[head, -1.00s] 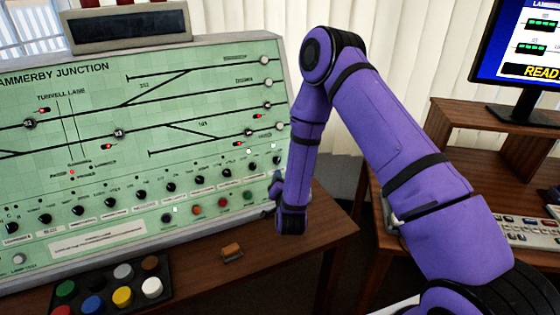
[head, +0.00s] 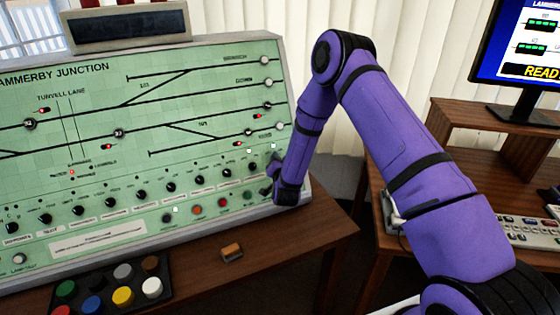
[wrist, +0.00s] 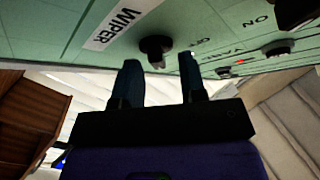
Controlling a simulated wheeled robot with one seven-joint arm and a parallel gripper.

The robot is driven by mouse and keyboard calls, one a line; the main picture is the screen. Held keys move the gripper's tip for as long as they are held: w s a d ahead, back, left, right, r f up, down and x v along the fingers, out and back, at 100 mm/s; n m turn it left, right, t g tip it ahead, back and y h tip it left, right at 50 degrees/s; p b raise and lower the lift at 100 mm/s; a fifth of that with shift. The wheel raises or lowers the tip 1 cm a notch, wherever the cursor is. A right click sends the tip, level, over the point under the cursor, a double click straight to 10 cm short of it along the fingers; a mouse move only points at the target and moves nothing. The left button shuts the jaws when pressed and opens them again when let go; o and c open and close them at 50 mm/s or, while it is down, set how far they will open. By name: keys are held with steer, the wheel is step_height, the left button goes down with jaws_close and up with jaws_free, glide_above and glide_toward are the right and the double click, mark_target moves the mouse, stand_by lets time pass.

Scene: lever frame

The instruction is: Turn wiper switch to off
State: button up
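The wiper switch (wrist: 155,46) is a dark round knob on the green panel, beside a white label (wrist: 124,22) reading WIPER. I see no clear contact. In the head view my gripper (head: 272,179) is at the panel's lower right edge, and I cannot make out the wiper switch there.
The green track panel (head: 200,110) carries a row of black knobs and coloured buttons. A small orange-brown block (head: 232,252) and a box of coloured buttons (head: 122,296) are on the wooden desk (head: 290,240). Another dark knob (wrist: 278,47) is to the right in the wrist view.

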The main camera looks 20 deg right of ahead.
steer(key=c, duration=0.6)
steer(key=shift+o, duration=0.2)
steer(key=shift+n+y, duration=0.3)
steer(key=shift+n, duration=0.2)
steer(key=n+t+y, duration=0.1)
steer(key=n+y, duration=0.1)
steer(key=n, duration=0.2)
steer(key=shift+a, duration=0.1)
steer(key=n+y, duration=0.3)
steer(key=n, duration=0.2)
steer(key=n+g+y, duration=0.1)
steer(key=n+y, duration=0.1)
steer(key=n, duration=0.2)
steer(key=n+g+y, duration=0.1)
steer(key=n+y, duration=0.2)
steer(key=n, duration=0.2)
steer(key=shift+s+a, duration=0.1)
steer(key=shift+n+y, duration=0.3)
